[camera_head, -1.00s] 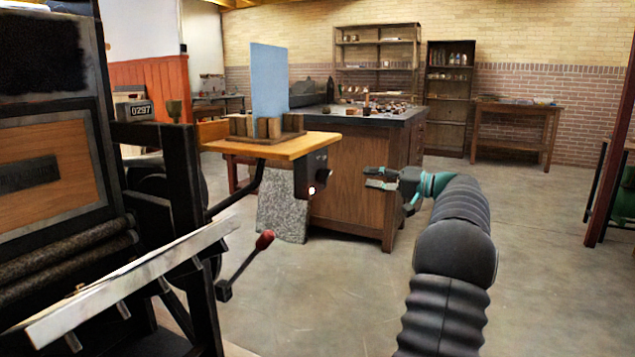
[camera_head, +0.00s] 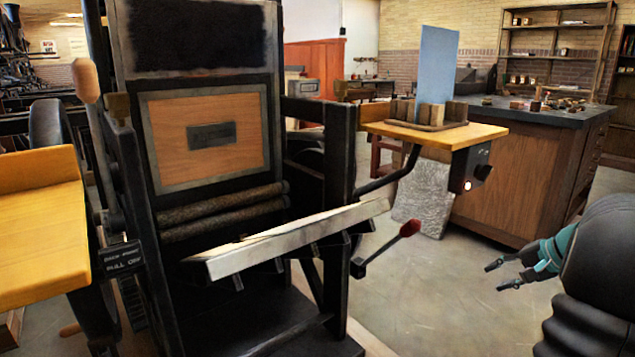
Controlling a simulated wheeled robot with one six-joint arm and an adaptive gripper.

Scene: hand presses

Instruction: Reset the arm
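My gripper (camera_head: 496,274) is at the right of the head view, at the end of my dark, ribbed arm. Its two fingers point left and stand apart, with nothing between them. It hangs in free space over the concrete floor, right of the hand press (camera_head: 205,135) and apart from it. The press is a tall black machine with a wooden panel, dark rollers and a pale slanted bar. A red-knobbed lever (camera_head: 398,237) sticks out from its right side, left of my gripper.
A wooden shelf (camera_head: 487,134) on the press's right holds a blue sheet (camera_head: 436,65) upright among wooden blocks. A yellow board (camera_head: 40,255) juts out at the left. A large wooden cabinet (camera_head: 525,175) stands behind my gripper. Open floor (camera_head: 440,315) lies between press and arm.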

